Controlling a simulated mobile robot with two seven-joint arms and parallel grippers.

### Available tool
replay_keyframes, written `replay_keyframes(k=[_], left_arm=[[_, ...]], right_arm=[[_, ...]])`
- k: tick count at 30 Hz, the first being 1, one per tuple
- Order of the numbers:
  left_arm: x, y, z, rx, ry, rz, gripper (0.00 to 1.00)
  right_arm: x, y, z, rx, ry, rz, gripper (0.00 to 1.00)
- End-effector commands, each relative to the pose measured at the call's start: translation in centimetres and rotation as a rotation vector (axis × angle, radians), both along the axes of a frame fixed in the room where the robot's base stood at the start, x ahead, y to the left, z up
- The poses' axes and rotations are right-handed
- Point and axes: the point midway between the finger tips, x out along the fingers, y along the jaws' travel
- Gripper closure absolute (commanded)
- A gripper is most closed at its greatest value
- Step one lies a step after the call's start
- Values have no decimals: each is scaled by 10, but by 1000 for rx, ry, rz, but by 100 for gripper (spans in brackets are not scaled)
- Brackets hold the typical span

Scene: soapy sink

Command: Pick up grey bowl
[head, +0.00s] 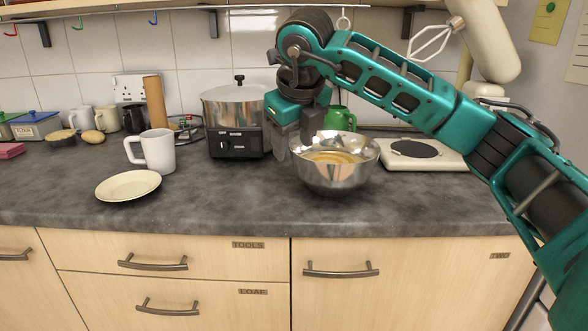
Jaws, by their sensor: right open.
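The grey bowl (334,176) is a shiny metal bowl standing upright on the dark countertop, right of centre. Something yellowish shows inside it, contents or a reflection; I cannot tell. My right gripper (296,150) comes down from above at the bowl's left rim, with its fingers pointing down. It is open, and one finger overlaps the left side of the bowl in the picture. I cannot tell whether the fingers touch the rim. My left gripper is not in view.
A silver cooker (234,120) stands just behind and left of the gripper. A white mug (155,151) and a cream plate (128,186) are further left. A hot plate (425,154) is behind right, and a green mug (340,118) stands behind the bowl. The counter front (230,205) is clear.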

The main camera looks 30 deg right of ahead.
Motion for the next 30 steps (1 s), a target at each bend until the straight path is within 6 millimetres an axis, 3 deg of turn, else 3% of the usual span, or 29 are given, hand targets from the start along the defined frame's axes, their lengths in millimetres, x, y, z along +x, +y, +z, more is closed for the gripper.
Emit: replay_keyframes(k=[1, 5, 15, 23, 30], left_arm=[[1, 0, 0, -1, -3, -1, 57], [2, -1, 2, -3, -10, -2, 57], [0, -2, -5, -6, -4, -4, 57], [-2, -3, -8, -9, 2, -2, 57], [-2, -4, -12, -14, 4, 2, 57]], right_arm=[[-1, -13, 9, -33, -19, -40, 48], [-1, -28, 17, -75, -34, -92, 48], [24, -44, -33, -77, -34, -96, 48], [33, -49, -51, -77, -34, -92, 48], [48, -60, -82, -76, -33, -93, 48]])
